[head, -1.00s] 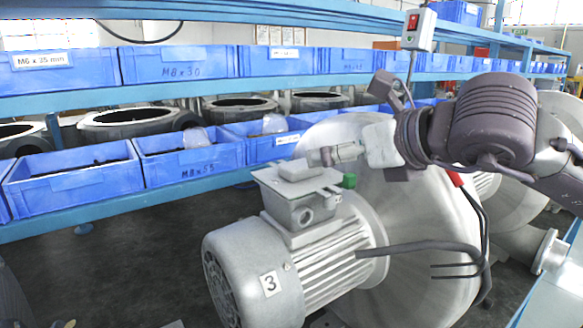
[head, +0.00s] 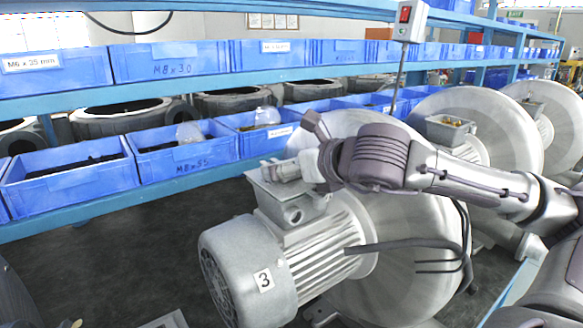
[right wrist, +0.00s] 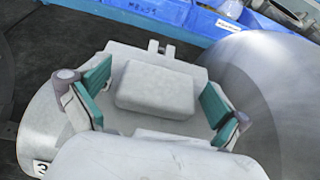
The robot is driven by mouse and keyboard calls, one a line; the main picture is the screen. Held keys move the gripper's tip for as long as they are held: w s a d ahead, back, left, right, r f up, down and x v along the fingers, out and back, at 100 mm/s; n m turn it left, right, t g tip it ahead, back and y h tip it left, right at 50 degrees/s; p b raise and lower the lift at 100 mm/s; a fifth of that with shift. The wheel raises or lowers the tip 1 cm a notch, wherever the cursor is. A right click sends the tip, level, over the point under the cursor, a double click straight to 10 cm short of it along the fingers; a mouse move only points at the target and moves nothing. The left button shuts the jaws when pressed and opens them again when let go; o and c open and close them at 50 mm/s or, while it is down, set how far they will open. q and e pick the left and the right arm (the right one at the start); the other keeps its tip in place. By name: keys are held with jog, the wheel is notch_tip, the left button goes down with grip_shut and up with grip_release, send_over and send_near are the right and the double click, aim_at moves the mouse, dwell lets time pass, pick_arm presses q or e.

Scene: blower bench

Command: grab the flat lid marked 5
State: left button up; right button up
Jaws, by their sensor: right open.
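A grey flat lid with a raised block (right wrist: 155,88) on top sits on the terminal box (head: 295,208) of the near motor. No 5 can be read on it; the motor (head: 245,270) carries a plate marked 3. My right gripper (right wrist: 155,97) is open. Its two teal-padded fingers stand on either side of the raised block, apart from it as far as I can see. In the head view my right wrist hides part of the lid. My left gripper is not in view.
Blue bins (head: 70,178) fill the shelf behind. More blowers (head: 480,125) stand at the right. A light flat panel (head: 165,321) shows at the bottom edge.

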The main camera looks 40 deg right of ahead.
jog(key=shift+s, duration=0.15)
jog(key=c, duration=1.2)
jog(key=shift+c, duration=0.3)
jog(key=shift+r, duration=0.15)
